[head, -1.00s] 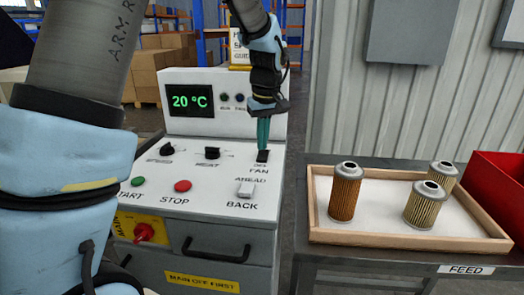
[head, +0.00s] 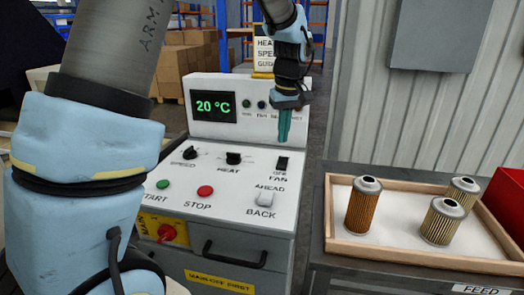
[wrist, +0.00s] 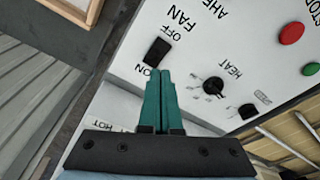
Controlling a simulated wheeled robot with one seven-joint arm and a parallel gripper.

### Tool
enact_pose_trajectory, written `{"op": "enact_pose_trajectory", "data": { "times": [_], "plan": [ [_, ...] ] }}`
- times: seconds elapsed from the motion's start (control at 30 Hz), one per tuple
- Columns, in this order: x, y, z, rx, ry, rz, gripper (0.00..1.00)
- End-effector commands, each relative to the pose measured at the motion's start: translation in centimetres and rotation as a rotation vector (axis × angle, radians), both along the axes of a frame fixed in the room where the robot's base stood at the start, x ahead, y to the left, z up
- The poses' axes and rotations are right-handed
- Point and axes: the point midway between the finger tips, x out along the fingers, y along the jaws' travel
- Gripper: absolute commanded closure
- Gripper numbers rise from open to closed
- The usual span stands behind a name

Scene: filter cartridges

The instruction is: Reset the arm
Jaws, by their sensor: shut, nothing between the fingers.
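My gripper (head: 284,140) shows in the head view above the back part of the white control panel (head: 150,215). Its teal fingers point down and are shut with nothing between them. It also shows in the wrist view (wrist: 166,75), fingers together. The black fan switch (head: 283,163) is just below the fingertips in the head view, and the fingers appear apart from it.
The panel has a heat knob (head: 233,158), a speed knob (head: 190,153), a green start button (head: 163,184), a red stop button (head: 205,191) and a display (head: 215,106) reading 20 °C. A wooden tray (head: 420,257) with three filter cartridges stands at the right.

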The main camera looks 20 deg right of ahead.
Motion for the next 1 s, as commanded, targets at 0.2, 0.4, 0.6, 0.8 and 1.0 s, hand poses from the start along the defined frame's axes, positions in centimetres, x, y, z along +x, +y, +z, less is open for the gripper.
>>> {"op": "enact_pose_trajectory", "data": {
  "times": [0.2, 0.4, 0.6, 0.8, 1.0],
  "plan": [
    [0.4, 2.5, -0.3, 0.0, 0.007, 0.0, 1.0],
    [0.3, 12.0, -1.5, -0.008, 0.023, -0.025, 1.0],
    [-2.7, 21.9, -3.1, -0.013, 0.024, -0.064, 1.0],
    [-6.9, 28.4, -4.5, -0.009, 0.017, -0.096, 1.0],
    [-9.2, 30.8, -5.2, -0.004, 0.011, -0.115, 1.0]
  ]
}}
